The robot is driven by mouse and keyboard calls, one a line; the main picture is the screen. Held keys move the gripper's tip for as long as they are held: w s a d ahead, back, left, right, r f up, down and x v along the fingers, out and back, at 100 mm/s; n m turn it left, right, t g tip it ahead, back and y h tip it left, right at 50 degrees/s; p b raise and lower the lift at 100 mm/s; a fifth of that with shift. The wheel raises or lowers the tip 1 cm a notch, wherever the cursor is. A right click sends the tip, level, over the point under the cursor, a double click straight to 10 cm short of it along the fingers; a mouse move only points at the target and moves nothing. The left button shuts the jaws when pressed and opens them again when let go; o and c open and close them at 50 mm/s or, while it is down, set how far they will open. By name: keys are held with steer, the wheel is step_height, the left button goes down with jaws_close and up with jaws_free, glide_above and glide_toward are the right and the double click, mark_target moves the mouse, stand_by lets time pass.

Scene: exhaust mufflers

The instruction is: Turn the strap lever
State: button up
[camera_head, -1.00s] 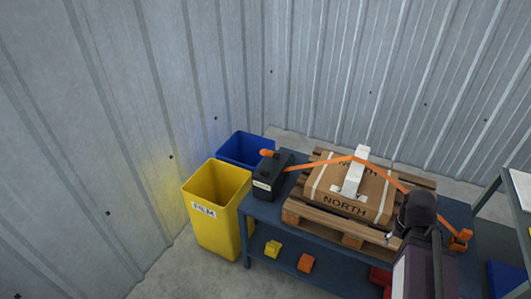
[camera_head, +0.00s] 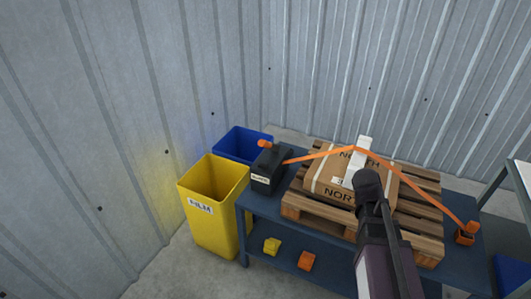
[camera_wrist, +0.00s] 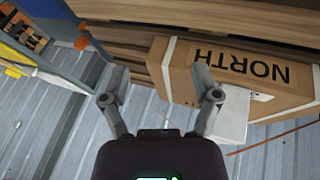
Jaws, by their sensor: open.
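A dark ratchet box (camera_head: 270,170) with a pale label stands at the left end of the blue table (camera_head: 276,212). An orange-tipped lever (camera_head: 265,143) shows at its top. An orange strap (camera_head: 415,180) runs from the box over the carton to an orange anchor (camera_head: 466,234) at the right. The carton (camera_head: 326,172), marked NORTH, sits on a wooden pallet (camera_head: 312,213); it also shows in the wrist view (camera_wrist: 182,75). My gripper (camera_wrist: 160,85) is open and empty, its fingers in front of the carton. In the head view my arm hides the gripper, right of the ratchet box and apart from it.
A yellow bin (camera_head: 205,222) labelled FILM and a blue bin (camera_head: 232,153) stand left of the table. Yellow (camera_head: 272,246) and orange (camera_head: 307,261) pieces lie on the lower shelf. Corrugated walls close in behind. Another table edge (camera_head: 513,160) is at the right.

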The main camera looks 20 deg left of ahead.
steer(key=w+a+f+t+h+b, duration=0.2)
steer(key=w+a+t+b, duration=0.4)
steer(key=a, duration=0.5)
steer(key=n+t+y+b, duration=0.4)
steer(key=t+y+b, duration=0.35)
steer(key=b, duration=0.25)
glide_toward(265, 144)
step_height(265, 144, down, 3)
steer(key=a, duration=0.1)
steer(key=shift+s+a+f+t, duration=0.15)
steer(key=shift+s+a+t, duration=0.05)
steer(key=shift+s+t, duration=0.2)
steer(key=shift+w, duration=0.15)
steer(key=w, duration=1.3)
steer(key=shift+w+a, duration=0.25)
steer(key=shift+a, duration=0.15)
steer(key=shift+c, duration=0.2)
